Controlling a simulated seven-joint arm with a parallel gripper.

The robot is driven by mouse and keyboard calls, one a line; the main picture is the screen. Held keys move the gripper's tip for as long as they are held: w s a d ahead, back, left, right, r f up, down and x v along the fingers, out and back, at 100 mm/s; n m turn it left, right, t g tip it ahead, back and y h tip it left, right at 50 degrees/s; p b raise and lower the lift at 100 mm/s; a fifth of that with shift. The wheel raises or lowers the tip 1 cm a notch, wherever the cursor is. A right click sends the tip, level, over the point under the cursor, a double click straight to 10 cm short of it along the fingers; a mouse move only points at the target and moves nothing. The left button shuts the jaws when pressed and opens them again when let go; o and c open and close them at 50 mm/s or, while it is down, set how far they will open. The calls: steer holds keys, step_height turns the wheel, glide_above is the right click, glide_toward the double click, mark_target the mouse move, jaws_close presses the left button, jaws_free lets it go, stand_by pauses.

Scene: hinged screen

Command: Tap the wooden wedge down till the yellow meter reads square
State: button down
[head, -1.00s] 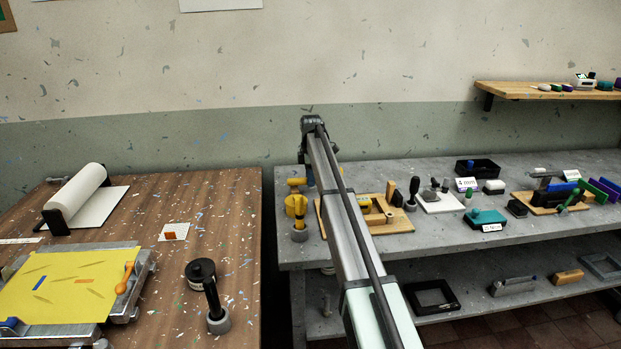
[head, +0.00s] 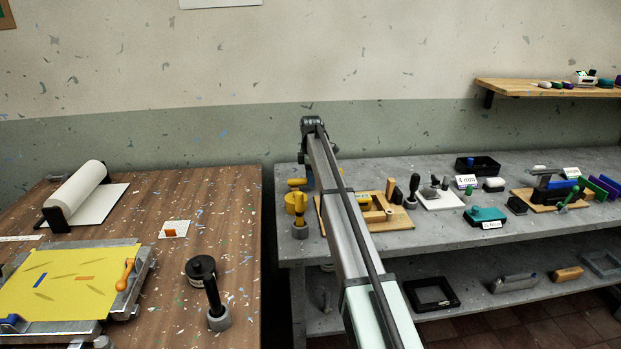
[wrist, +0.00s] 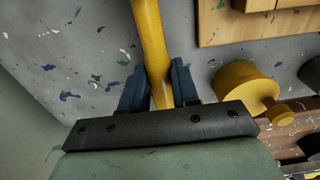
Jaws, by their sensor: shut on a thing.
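My gripper (wrist: 157,92) is shut on a yellow rod-like handle (wrist: 150,40) in the wrist view. The handle's far end runs out of the picture. In the head view my gripper (head: 309,178) is mostly hidden behind my own arm, at the left end of the grey bench. A wooden board (head: 398,224) on the bench carries wooden blocks (head: 378,212) and a small yellow part (head: 363,202) that may be the meter. My arm covers part of this board. I cannot tell which block is the wedge, and no reading is legible.
A yellow cylinder with a knob (wrist: 245,88) stands beside my gripper. A grey-based tool (head: 300,231) stands at the bench's left edge. A dark-handled tool (head: 412,190) and a white plate (head: 440,201) lie right of the board. A gap separates the wooden table (head: 235,200).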

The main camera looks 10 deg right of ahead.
steer(key=c, duration=0.8)
jaws_free()
steer(key=shift+o, duration=0.2)
step_height(320, 180, up, 14)
steer(key=shift+f, duration=0.1)
